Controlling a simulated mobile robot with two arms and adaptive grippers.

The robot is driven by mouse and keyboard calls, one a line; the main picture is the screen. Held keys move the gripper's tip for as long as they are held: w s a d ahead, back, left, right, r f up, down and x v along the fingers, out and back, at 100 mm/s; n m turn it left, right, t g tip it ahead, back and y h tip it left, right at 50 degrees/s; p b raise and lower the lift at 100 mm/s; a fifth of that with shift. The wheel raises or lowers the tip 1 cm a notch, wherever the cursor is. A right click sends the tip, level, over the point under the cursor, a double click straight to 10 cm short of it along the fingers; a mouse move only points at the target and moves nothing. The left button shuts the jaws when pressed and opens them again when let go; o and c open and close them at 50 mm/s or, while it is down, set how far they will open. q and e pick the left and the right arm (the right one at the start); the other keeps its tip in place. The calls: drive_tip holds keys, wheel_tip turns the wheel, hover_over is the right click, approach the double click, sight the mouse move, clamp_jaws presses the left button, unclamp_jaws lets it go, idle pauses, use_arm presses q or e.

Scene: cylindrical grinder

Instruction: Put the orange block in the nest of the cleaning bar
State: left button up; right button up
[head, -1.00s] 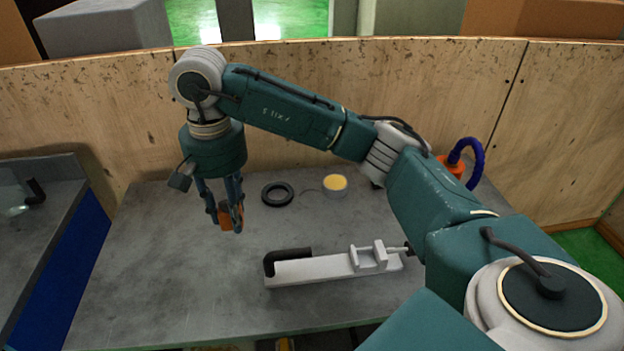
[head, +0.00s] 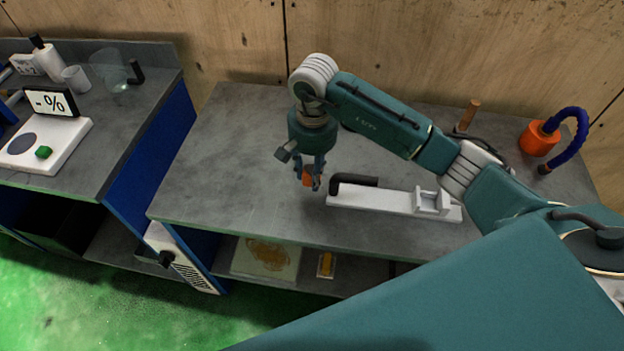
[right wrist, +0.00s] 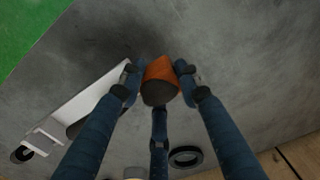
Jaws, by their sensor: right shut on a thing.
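The orange block (head: 307,176) is between the fingers of my right gripper (head: 312,181), which is shut on it above the grey table. The block also shows in the right wrist view (right wrist: 161,70), with a dark rounded end facing the camera. A long white bar (head: 375,199) with a black handle lies on the table, just right of my gripper in the head view. It carries a small white frame (head: 432,202) near its right end, likely the nest. The bar is also at the left in the right wrist view (right wrist: 85,100). My left gripper is out of view.
An orange base with a blue hose (head: 538,138) stands at the table's back right. A brown upright peg (head: 468,115) is near it. A black ring (right wrist: 186,157) lies on the table. A bench at left holds a scale (head: 45,143). The table's left part is bare.

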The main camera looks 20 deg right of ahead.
wheel_tip(320, 180, down, 4)
drive_tip(key=shift+s+r+p, duration=0.1)
drive_tip(key=shift+r+p, duration=0.1)
drive_tip(key=shift+p, duration=0.25)
drive_tip(key=shift+f, duration=0.2)
drive_tip(key=shift+f, duration=0.1)
drive_tip(key=shift+f+b, duration=0.15)
drive_tip(key=shift+b, duration=0.15)
drive_tip(key=o, duration=1.2)
drive_tip(key=shift+c, duration=0.2)
